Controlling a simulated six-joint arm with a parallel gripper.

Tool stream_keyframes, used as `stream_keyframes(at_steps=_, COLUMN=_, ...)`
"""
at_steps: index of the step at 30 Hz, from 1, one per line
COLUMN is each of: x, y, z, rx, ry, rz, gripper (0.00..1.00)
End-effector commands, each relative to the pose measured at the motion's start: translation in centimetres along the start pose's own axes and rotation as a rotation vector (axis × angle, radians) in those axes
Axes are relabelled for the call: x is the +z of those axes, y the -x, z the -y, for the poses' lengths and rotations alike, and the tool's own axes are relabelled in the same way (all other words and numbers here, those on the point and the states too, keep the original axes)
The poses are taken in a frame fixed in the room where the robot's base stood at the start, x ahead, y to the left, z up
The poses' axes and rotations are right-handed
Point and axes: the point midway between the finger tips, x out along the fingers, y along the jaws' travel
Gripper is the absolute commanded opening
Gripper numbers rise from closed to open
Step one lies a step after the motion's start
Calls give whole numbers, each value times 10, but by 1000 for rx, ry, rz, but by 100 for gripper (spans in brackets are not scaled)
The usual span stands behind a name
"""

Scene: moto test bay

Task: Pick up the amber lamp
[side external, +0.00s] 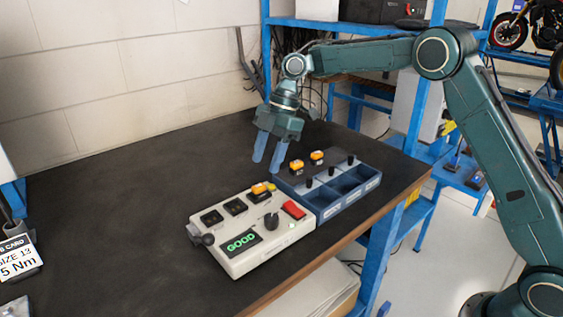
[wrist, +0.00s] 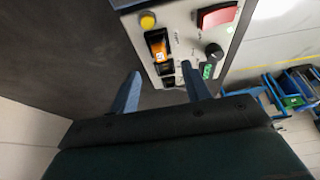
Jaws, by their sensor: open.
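The amber lamp appears to be the small yellow dome (side external: 271,186) at the far corner of the pale tester box (side external: 222,252). The dome also shows near the top of the wrist view (wrist: 147,20), beside an orange block (wrist: 157,45) seated in a socket. My gripper (side external: 266,165) points down, open and empty, above the far edge of the tester. Its blue fingers also show in the wrist view (wrist: 161,72), below the orange block and apart from the dome. Nothing shows between the fingers except the panel behind them.
The tester carries a green "GOOD" display (side external: 241,242), a red rocker (side external: 294,210) and an upright black knob (side external: 271,220). A blue divided tray (side external: 333,215) adjoins it, with two orange blocks (side external: 297,166) (side external: 317,157) along its far side.

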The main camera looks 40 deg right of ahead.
Motion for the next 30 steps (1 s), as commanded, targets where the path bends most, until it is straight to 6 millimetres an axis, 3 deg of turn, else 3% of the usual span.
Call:
stream_keyframes(at_steps=16, x=0, y=-19, z=0, rx=0, ry=-1, rz=0, gripper=47)
stream_keyframes(at_steps=30, x=0, y=-62, z=0, rx=0, ry=0, rz=2, gripper=47)
